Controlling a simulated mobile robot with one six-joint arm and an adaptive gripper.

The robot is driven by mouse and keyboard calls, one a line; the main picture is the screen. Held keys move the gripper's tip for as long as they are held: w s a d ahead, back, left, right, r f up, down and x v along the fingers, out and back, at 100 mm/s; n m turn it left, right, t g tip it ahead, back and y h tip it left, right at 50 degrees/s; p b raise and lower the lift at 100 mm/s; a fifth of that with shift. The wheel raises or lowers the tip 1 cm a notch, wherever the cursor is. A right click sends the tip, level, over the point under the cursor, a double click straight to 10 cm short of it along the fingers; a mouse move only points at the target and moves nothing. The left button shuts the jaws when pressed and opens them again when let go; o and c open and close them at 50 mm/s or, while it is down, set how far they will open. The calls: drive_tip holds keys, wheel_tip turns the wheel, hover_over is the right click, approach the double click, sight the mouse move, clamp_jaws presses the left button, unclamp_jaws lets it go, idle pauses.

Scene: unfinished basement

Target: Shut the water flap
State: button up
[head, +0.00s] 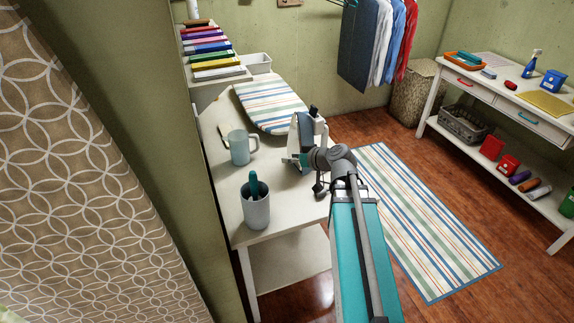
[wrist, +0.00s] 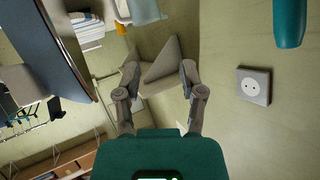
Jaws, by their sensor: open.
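An upright white and dark blue appliance that looks like an iron (head: 304,132) stands on the white worktable, beside the striped ironing pad. I cannot make out its water flap in the head view. My arm reaches up to it from the lower right, and my gripper's fingers are not clear there. In the wrist view my gripper (wrist: 159,76) is open, its two fingers apart. A pale grey wedge shape (wrist: 163,60) shows between and beyond the fingertips; I cannot tell whether it is the flap. Contact is not visible.
A pale mug (head: 239,147) and a grey cup (head: 256,208) with a teal-handled item stand on the worktable (head: 222,185). The striped pad (head: 270,104) lies behind. A wall socket (wrist: 254,86) shows in the wrist view. A striped rug (head: 430,225) lies on open floor to the right.

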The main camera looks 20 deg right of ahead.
drive_tip(key=shift+s+a+f+g, duration=0.35)
drive_tip(key=shift+s+a, duration=0.15)
drive_tip(key=shift+a, duration=0.1)
drive_tip(key=shift+s+a+f+g, duration=0.25)
drive_tip(key=shift+s+a+g, duration=0.1)
drive_tip(key=shift+s+a, duration=0.2)
drive_tip(key=shift+w, duration=0.15)
drive_tip(key=m+t+h+b, duration=0.35)
drive_tip(key=m+t, duration=0.25)
drive_tip(key=t, duration=0.2)
approach(315, 108)
drive_tip(key=s, duration=0.3)
drive_tip(key=shift+w+f+h, duration=0.15)
drive_tip(key=shift+h, duration=0.2)
drive_tip(key=shift+w, duration=0.1)
drive_tip(key=w, duration=0.4)
drive_tip(key=w+a, duration=0.1)
drive_tip(key=w, duration=0.4)
drive_tip(key=w+a, duration=0.1)
drive_tip(key=w, duration=0.3)
drive_tip(key=shift+w, duration=0.25)
